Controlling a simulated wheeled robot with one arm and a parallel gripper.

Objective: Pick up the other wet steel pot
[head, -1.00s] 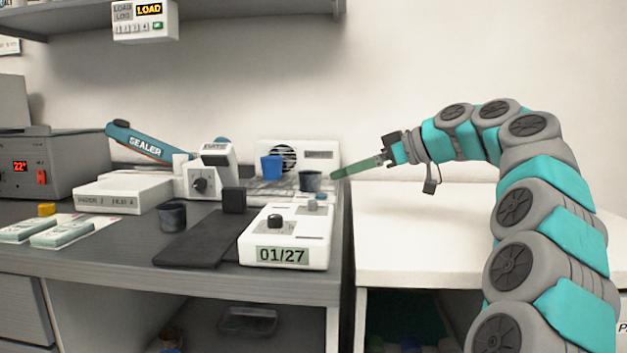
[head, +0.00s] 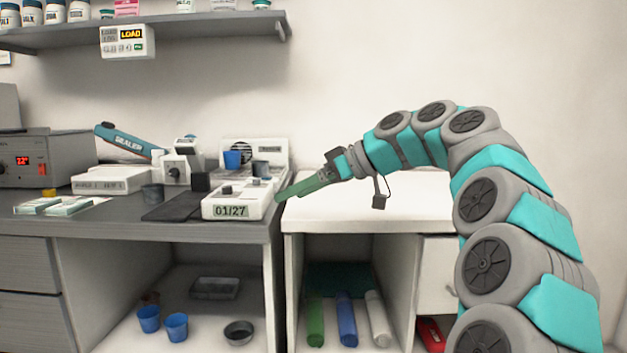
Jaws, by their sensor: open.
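A dark grey steel pot (head: 260,168) stands beside a blue cup (head: 232,160) at the white vented unit (head: 276,152) at the back of the counter. I cannot tell from here whether either is wet. My gripper (head: 296,189) has long green fingers and points left and down, over the gap between the dark counter and the white one. It is open and empty, right of both pots and apart from them. The gap between its fingers is hard to see.
The white 01/27 device (head: 238,200) stands at the dark counter's right front. A sealer (head: 131,141) and a white box (head: 112,180) are further left. Below are blue cups (head: 149,319), a metal bowl (head: 239,333) and a tray (head: 214,288). The white counter (head: 350,212) is clear.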

